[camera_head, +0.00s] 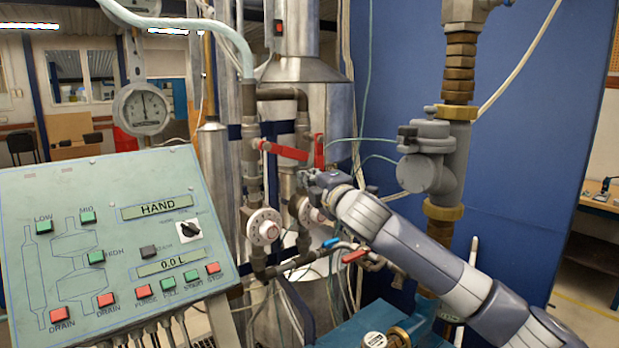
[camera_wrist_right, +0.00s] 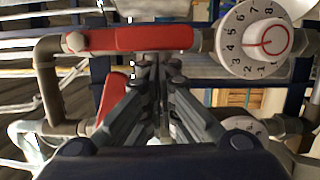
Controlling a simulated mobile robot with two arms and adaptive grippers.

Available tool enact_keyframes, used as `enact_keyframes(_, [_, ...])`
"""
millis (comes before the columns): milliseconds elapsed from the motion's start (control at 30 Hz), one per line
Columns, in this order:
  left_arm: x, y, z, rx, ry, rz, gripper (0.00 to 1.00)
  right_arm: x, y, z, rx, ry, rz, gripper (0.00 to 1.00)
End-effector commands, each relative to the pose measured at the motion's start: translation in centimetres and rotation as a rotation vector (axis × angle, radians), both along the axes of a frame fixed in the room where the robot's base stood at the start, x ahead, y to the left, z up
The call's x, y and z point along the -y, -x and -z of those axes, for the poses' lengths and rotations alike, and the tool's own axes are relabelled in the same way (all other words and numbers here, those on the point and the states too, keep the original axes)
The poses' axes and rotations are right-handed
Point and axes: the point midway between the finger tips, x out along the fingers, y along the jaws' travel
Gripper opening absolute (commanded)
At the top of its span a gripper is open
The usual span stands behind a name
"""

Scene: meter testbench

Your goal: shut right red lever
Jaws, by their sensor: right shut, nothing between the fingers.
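The right red lever (camera_head: 319,151) stands upright on the right vertical pipe in the head view. In the wrist view a long red lever (camera_wrist_right: 140,39), which looks like the same one, lies along its pipe across the top. The left red lever (camera_head: 284,150) points sideways from the left pipe; a red piece in the wrist view (camera_wrist_right: 111,92), partly hidden by my fingers, is probably it. My right gripper (camera_head: 309,178) is shut and empty just below the right lever; its fingers (camera_wrist_right: 158,68) end close to the lever. I cannot tell whether they touch. My left gripper is out of view.
White numbered dials (camera_head: 264,227) sit on the pipes below the levers. Blue and red small handles (camera_head: 354,256) are lower down. A control panel (camera_head: 120,240) fills the left side. A grey valve body (camera_head: 428,160) on a thick pipe stands right of the levers.

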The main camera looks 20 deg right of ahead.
Motion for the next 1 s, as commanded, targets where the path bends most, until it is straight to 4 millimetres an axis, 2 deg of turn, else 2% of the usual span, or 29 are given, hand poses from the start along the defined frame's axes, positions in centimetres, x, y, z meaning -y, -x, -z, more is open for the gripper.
enact_keyframes(667, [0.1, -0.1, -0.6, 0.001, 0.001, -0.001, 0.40, 1.1, -0.4, 0.3, 0.037, 0.102, 0.005, 0.00])
enact_keyframes(1000, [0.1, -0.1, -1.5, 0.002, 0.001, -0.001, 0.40, 2.7, -0.9, 0.7, 0.092, 0.263, 0.007, 0.00])
